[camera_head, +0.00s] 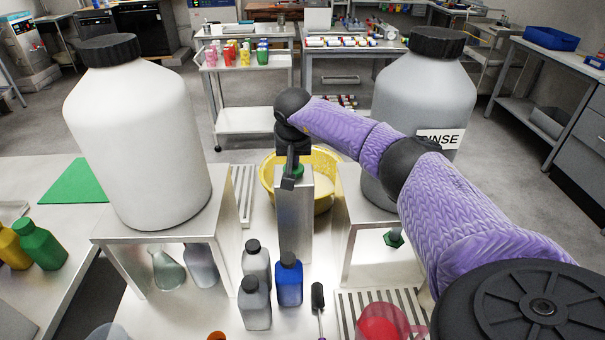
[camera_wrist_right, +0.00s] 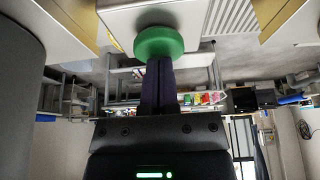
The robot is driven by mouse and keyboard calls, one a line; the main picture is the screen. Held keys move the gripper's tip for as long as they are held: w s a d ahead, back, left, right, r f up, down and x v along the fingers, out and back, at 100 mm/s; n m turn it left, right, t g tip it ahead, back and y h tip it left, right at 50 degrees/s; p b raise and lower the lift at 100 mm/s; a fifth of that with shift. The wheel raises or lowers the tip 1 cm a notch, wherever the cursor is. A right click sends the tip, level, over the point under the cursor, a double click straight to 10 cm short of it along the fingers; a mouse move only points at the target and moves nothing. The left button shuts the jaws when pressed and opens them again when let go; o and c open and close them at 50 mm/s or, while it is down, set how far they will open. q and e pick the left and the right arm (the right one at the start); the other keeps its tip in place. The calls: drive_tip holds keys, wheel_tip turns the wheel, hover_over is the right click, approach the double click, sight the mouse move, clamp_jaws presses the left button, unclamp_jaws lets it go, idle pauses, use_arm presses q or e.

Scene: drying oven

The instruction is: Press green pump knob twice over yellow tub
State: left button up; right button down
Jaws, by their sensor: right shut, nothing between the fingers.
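The green pump knob (camera_head: 298,171) sits on top of a grey metal column (camera_head: 294,218). The yellow tub (camera_head: 267,179) is behind the column and partly hidden by it and by my right arm. My right gripper (camera_head: 288,183) is shut and empty, pointing down at the knob and partly covering it. In the right wrist view the round green knob (camera_wrist_right: 160,41) is right at the tips of my shut fingers (camera_wrist_right: 158,62); I cannot tell whether they touch it. My left gripper is not in view.
A large white jug (camera_head: 140,140) stands on a metal stand at left. A grey jug labelled RINSE (camera_head: 415,95) stands at right, close to my arm. Grey bottles (camera_head: 255,302) and a blue bottle (camera_head: 289,280) stand in front of the column, with a red beaker (camera_head: 382,325) nearby.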

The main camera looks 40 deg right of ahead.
drive_tip(key=shift+r, duration=0.1)
wheel_tip(320, 180, up, 2)
drive_tip(key=shift+r+p, duration=0.1)
drive_tip(key=shift+p, duration=0.95)
drive_tip(key=shift+r+p, duration=0.65)
drive_tip(key=shift+r, duration=0.35)
drive_tip(key=shift+f, duration=0.1)
drive_tip(key=shift+f, duration=0.15)
